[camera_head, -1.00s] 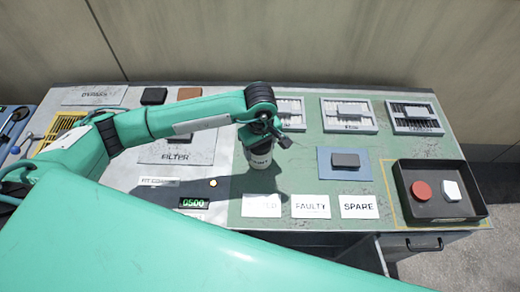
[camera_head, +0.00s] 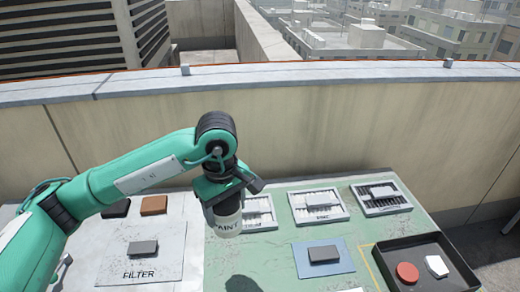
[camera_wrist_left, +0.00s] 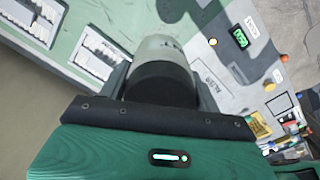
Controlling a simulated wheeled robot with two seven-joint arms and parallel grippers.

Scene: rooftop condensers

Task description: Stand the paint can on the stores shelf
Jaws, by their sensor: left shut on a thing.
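The paint can (camera_head: 228,223) is a pale cylinder marked PAINT. My left gripper (camera_head: 226,200) is shut on it and holds it upright above the bench, with its shadow on the green top below. In the left wrist view the can (camera_wrist_left: 160,50) sits between the fingers with its dark end toward the camera. My right gripper is not in view. I cannot make out a stores shelf in these frames.
The bench (camera_head: 255,262) holds filter trays (camera_head: 318,206), a FILTER plate (camera_head: 140,265), a blue mat (camera_head: 338,268) with a dark block, and a black tray (camera_head: 455,272) with red and white pieces. A parapet wall (camera_head: 330,125) stands behind.

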